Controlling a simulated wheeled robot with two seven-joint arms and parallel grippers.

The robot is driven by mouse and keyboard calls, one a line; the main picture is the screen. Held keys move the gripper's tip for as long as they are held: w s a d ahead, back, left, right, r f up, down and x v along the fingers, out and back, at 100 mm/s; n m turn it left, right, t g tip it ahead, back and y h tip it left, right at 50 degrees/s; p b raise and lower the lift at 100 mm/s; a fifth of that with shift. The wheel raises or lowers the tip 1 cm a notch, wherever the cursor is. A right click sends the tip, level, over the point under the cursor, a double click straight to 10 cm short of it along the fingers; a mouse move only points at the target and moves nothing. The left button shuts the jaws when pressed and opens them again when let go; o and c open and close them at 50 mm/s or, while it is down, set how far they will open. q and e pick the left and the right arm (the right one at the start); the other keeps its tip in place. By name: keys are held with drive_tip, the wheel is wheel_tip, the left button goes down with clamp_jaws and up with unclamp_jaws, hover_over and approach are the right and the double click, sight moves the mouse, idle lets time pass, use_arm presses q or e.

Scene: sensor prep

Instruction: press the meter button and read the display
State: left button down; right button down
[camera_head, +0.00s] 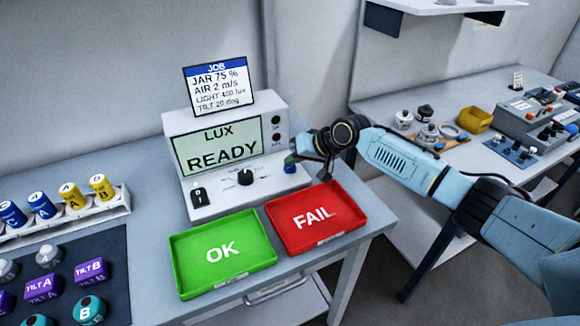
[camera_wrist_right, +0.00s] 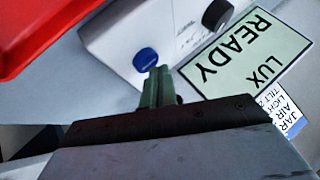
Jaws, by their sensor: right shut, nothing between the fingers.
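The white meter (camera_head: 185,125) stands at the back of the table, and its pale green display (camera_head: 219,147) reads "LUX READY". The display also shows rotated in the right wrist view (camera_wrist_right: 245,55). A round blue button (camera_wrist_right: 146,60) sits on the meter's sloping front. My right gripper (camera_head: 291,160) is at the right end of that front. In the wrist view its shut, empty green fingertips (camera_wrist_right: 158,72) are right by the button; I cannot tell whether they touch it. My left gripper is not in view.
A job card (camera_head: 219,84) stands on top of the meter. A black knob (camera_head: 245,177) and a switch (camera_head: 199,196) are on its front. The green OK tray (camera_head: 180,262) and red FAIL tray (camera_head: 278,236) lie before it. Labelled cylinders stand in a rack (camera_head: 120,203) at left.

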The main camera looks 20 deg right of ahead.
sight(294, 169)
drive_tip(key=shift+f, duration=0.5)
idle(0.8)
drive_tip(key=shift+r, duration=0.1)
drive_tip(key=shift+r+p, duration=0.8)
drive_tip(key=shift+p, duration=0.1)
wheel_tip(294, 169, up, 5)
drive_tip(key=p, duration=0.5)
drive_tip(key=shift+r, duration=0.1)
idle(0.4)
